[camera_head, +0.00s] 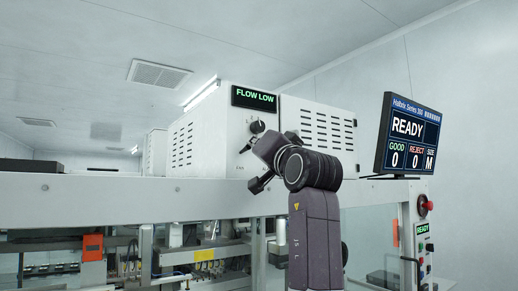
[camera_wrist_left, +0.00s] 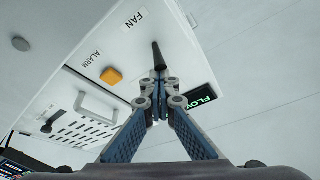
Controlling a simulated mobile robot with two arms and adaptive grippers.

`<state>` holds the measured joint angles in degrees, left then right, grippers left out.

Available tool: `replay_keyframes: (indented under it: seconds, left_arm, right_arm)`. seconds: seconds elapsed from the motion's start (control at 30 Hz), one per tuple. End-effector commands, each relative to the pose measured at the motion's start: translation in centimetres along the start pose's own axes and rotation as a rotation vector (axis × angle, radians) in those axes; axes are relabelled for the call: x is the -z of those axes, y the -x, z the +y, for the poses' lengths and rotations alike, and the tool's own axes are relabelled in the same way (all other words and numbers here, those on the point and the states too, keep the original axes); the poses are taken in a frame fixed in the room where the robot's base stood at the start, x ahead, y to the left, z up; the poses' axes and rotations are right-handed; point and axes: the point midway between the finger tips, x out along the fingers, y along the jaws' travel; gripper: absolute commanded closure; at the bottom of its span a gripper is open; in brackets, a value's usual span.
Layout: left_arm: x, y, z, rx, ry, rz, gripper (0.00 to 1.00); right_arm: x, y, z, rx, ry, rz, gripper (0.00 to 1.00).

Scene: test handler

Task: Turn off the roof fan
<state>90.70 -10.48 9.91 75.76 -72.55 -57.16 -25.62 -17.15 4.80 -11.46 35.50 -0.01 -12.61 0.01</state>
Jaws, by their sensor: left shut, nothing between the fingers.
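The roof fan unit (camera_head: 212,138) is a white box with side vents and a green "FLOW LOW" display (camera_head: 254,98). A black knob (camera_head: 257,126) sits on its front. In the left wrist view a black lever (camera_wrist_left: 158,54) stands near the "FAN" label (camera_wrist_left: 138,18). My left gripper (camera_wrist_left: 160,82) is shut and empty, its tips at or very close to the lever; I cannot tell whether they touch. In the head view my left wrist hides part of the panel and the fingers. My right gripper is not in view.
An orange button (camera_wrist_left: 111,76) sits beside the "ALARM" label. A monitor (camera_head: 406,135) reading "READY" stands at the right, above a red emergency button (camera_head: 428,205). A white beam (camera_head: 120,198) runs below the box. Ceiling space above is free.

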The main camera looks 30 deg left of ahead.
Motion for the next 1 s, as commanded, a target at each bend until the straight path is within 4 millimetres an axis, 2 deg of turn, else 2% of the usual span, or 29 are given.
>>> replay_keyframes:
  seconds: [0.2, 0.6, 1.0]
  left_arm:
    - [-1.0, -0.1, 0.3, 0.03, -0.013, 0.04, 1.0]
    - [-1.6, 0.4, 0.8, 0.094, -0.033, 0.143, 1.0]
    - [-1.7, 0.5, 0.9, 0.092, -0.032, 0.143, 1.0]
  right_arm:
    - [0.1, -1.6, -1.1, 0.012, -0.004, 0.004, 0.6]
    - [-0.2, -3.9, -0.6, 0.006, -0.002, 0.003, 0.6]
    - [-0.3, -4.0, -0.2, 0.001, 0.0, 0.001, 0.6]
